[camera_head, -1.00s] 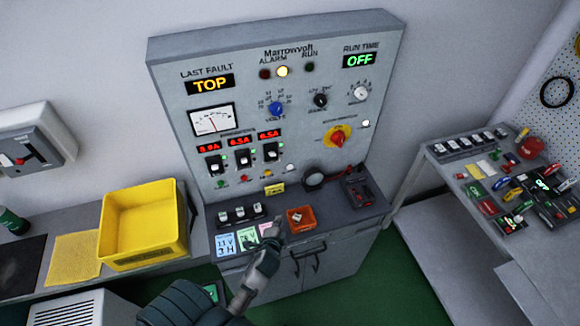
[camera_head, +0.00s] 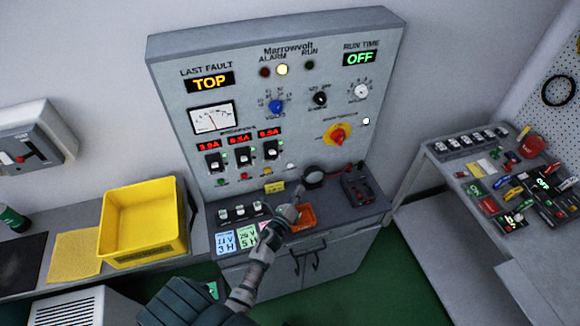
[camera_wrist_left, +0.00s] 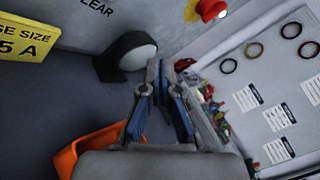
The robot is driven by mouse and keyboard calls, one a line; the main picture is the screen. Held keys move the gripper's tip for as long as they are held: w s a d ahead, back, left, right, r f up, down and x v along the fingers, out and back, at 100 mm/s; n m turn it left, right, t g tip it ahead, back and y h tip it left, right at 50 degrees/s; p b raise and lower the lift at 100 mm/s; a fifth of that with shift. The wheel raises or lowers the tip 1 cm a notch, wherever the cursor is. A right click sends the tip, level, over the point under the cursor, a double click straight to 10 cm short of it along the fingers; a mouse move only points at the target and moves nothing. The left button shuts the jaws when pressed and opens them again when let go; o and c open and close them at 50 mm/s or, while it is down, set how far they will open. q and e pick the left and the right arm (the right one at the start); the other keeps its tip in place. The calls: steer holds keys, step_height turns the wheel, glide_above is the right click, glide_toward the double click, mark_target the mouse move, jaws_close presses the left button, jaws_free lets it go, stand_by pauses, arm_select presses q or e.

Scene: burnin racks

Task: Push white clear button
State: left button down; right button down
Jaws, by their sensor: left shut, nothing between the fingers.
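The white button (camera_head: 291,167) sits at the right end of the bottom row of small coloured buttons on the grey panel (camera_head: 200,130). In the left wrist view, the panel's printed word CLEAR shows at the top edge, and the button itself is out of that picture. My left gripper (camera_head: 299,191) is shut and empty. In the head view its tips are below the white button, above the cabinet's ledge and apart from the panel. The left wrist view shows its blue-padded fingers (camera_wrist_left: 168,82) close together. My right gripper is not in view.
A black round-headed object (camera_head: 313,178) stands close right of the fingertips; it also shows in the left wrist view (camera_wrist_left: 128,54). An orange tray (camera_head: 308,217) lies below the gripper. A yellow sign (camera_head: 274,187) is just left. A yellow bin (camera_head: 112,225) stands farther left.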

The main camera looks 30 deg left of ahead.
arm_select(q)
steer(key=w+a+b, duration=0.1)
steer(key=w+a, duration=0.4)
steer(key=a, duration=0.1)
steer(key=shift+w+a, duration=0.25)
steer(key=shift+a, duration=0.05)
steer(key=shift+w+a+r+b, duration=0.15)
steer(key=shift+w+a+b, duration=0.25)
steer(key=shift+w+a, duration=0.15)
stand_by(2.1)
steer(key=shift+s, duration=0.1)
steer(key=shift+s+d, duration=0.5)
steer(key=shift+d, duration=0.15)
steer(key=s+d+p, duration=0.1)
steer(key=s+d, duration=0.2)
steer(key=shift+s+d, duration=0.15)
steer(key=shift+d, duration=0.25)
stand_by(0.3)
stand_by(0.7)
